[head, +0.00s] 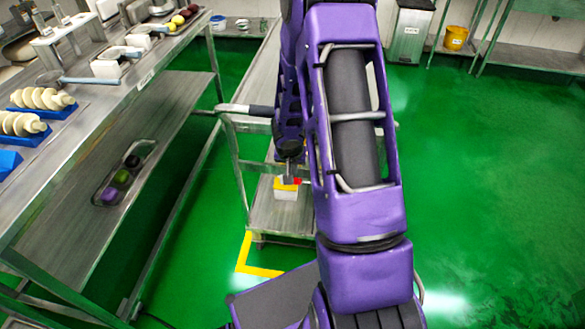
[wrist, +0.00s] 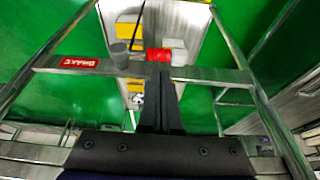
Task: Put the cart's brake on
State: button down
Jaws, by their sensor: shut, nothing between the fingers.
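The metal cart (head: 270,213) stands beside the long table in the head view, partly hidden behind my arm. In the wrist view its cross bar (wrist: 215,75) carries a red label (wrist: 78,63) that seems to read BRAKE, upside down. A red cylindrical grip (wrist: 158,55) and a dark grey piece (wrist: 120,56) sit by this bar, right of the label; they look like the brake lever. My gripper (wrist: 162,86) is shut and empty, its fingertips close to the red grip; contact cannot be told. In the head view my gripper (head: 289,176) points down at the cart's end, near a small red spot.
The cart's grey-ended push handle (head: 247,109) juts left toward the table (head: 125,75), which holds tools and dough pieces. Yellow and white boxes (wrist: 130,28) lie on the cart's shelf. Yellow tape (head: 243,255) marks the floor. Green floor is clear at right.

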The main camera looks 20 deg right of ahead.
aim_at(295, 179)
jog(key=x, duration=0.5)
jog(key=shift+d+f+b, duration=0.1)
jog(key=shift+f+b, duration=0.05)
jog(key=shift+b, duration=0.25)
